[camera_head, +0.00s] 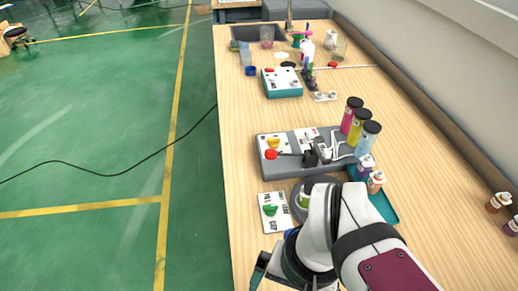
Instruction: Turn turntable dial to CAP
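The dial panel (267,226) is a small white plate with black lettering, lying near the left edge of the wooden table. Its green knob (270,210) sits in the middle of the plate; the lettering is too small to read surely, and the knob's pointing direction is unclear. A round grey turntable (299,186) is just right of the panel, partly hidden by my arm, with a pale green-white item on it. My gripper (259,271) shows only as a dark part at the bottom, below the panel and apart from the knob. Its fingertips are mostly hidden behind my arm.
A grey machine (262,156) with a red button and yellow knob stands behind the panel. Coloured bottles (368,140) stand to its right. A teal tray (384,207) lies beside my arm. A teal box (281,82) and clutter are farther back.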

